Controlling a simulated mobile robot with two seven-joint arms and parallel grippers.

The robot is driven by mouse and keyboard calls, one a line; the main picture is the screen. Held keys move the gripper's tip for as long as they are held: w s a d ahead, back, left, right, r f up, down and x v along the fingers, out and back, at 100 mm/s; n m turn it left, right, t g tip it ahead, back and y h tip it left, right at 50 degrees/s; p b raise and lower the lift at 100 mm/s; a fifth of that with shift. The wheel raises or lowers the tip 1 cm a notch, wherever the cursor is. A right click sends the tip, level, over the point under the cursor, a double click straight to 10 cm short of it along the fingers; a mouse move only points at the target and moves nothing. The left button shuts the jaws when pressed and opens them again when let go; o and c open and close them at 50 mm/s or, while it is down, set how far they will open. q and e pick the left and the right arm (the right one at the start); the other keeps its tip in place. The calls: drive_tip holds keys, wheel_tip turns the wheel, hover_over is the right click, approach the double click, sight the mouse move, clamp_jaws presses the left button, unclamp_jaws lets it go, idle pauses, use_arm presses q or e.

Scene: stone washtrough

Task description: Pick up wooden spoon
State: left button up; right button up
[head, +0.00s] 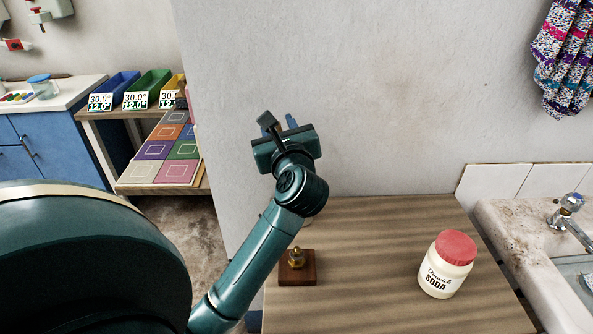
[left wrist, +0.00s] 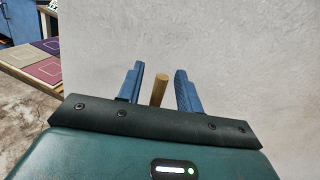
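A wooden rod, seemingly the handle of the wooden spoon (left wrist: 159,90), shows in the left wrist view between my left gripper's two blue fingers. A gap shows on each side of it, so the fingers look open around or beside it and not closed on it. The rest of the spoon is hidden behind the gripper body. In the head view my left gripper (head: 292,122) is in front of the plain wall, above the far left part of the wooden table (head: 370,225). I cannot make out the spoon there. My right gripper is not in view.
A jar of soda (head: 445,265) with a red lid stands at the table's right. A brass piece on a wooden block (head: 297,267) is near the left edge. A stone trough (head: 515,235) adjoins on the right. The table's middle is clear.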

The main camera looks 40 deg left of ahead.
use_arm(q)
drive_tip(key=shift+w+a+r, duration=0.1)
drive_tip(key=shift+w+a, duration=0.1)
drive_tip(key=shift+a, duration=0.2)
drive_tip(key=shift+s+d, duration=0.1)
drive_tip(key=shift+c, duration=0.6)
clamp_jaws()
